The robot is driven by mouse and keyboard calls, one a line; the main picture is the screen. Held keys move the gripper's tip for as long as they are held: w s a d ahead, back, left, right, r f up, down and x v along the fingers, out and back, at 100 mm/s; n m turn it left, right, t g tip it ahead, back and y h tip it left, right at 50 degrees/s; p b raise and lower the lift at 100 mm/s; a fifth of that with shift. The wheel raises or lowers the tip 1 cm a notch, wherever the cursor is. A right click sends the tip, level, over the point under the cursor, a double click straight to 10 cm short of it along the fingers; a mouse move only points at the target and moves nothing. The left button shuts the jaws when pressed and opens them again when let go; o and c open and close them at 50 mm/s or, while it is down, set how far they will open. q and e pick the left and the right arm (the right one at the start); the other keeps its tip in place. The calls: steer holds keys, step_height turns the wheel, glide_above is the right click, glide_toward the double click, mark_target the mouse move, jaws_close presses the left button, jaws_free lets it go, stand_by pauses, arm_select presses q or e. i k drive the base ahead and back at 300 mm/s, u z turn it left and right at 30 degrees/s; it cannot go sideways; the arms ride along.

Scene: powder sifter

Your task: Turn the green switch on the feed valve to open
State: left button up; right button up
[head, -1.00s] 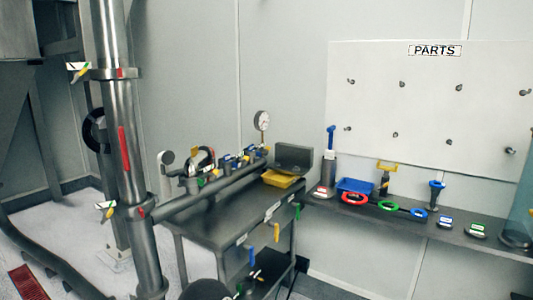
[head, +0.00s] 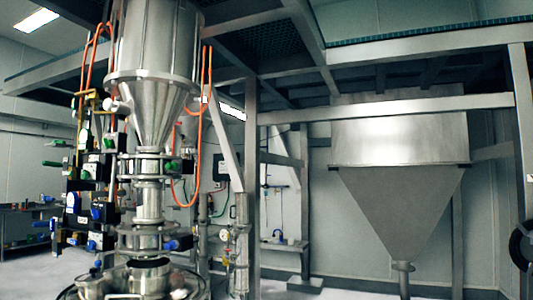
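A steel feed hopper (head: 157,45) hangs in the left half of the head view and narrows to a cone. Below the cone is a valve-like section (head: 150,167) with green parts and a blue knob at its right side. A second section (head: 147,238) with green and blue parts sits lower on the same pipe. A green handle (head: 55,143) sticks out from the panel to the left. I cannot tell which green part is the feed valve's switch, or its position. Neither of my grippers is in view.
A dark panel of gauges and valves (head: 93,185) stands left of the hopper, with orange hoses (head: 211,125) around it. A large grey hopper (head: 400,190) hangs at the right. Steel posts (head: 305,200) stand between. Open floor (head: 350,285) shows at the lower right.

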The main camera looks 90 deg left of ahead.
mark_target(108, 144)
steer(key=u, duration=0.25)
steer(key=i, duration=0.3)
steer(key=u, duration=3.1)
steer(key=i, duration=0.35)
steer(key=u, duration=1.75)
steer(key=i, duration=1.65)
steer(key=z, duration=0.55)
